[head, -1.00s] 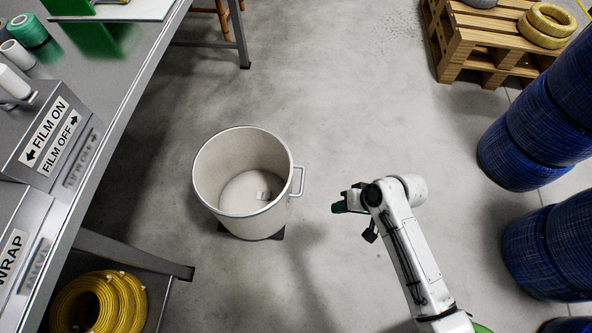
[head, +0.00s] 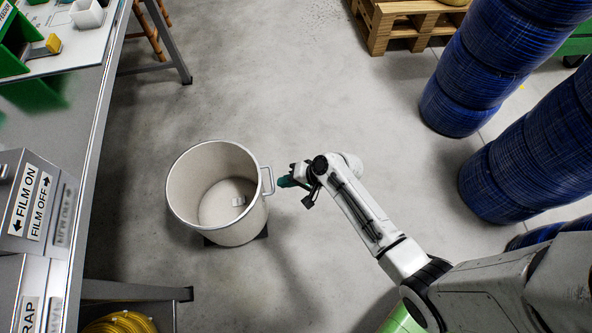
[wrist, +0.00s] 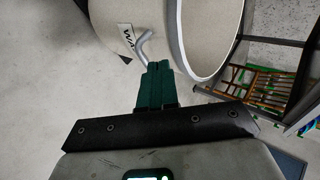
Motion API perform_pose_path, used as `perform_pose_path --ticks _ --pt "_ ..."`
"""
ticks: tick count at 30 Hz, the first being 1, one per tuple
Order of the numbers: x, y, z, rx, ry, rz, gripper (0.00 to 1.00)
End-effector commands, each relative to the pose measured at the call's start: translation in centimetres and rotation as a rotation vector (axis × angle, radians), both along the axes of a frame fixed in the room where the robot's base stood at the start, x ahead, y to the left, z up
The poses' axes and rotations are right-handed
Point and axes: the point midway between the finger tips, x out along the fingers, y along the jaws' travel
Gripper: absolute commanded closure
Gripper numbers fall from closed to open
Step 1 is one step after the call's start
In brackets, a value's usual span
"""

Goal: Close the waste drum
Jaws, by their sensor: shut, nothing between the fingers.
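The waste drum (head: 182,207) is an open, pale, round container with a metal rim, standing upright on the floor left of my gripper. My gripper (head: 285,182), with green fingers, is just right of the handle. Contact cannot be told. No lid is visible on the drum.
A metal workbench (head: 95,110) runs along the left, with FILM ON/OFF labels. Blue cable drums (head: 470,85) stand at the right, and a wooden pallet (head: 395,25) is at the back. A yellow coil (head: 122,322) lies under the bench. The floor behind the drum is clear.

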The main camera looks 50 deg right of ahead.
Motion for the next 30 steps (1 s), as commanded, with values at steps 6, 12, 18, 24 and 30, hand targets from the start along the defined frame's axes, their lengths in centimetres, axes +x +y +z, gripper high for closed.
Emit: perform_pose_path --ticks 6,12,18,24,30 --pt "2.7 2.0 -1.9 -0.001 -0.002 0.004 1.00" --pt "4.4 3.1 -1.8 0.000 0.000 0.001 1.00" --pt "4.8 3.5 -1.8 -0.001 0.000 0.001 1.00" --pt "4.8 3.5 -1.8 -0.001 0.000 0.001 1.00" --pt "5.0 3.8 -1.7 -0.001 0.001 0.001 1.00"
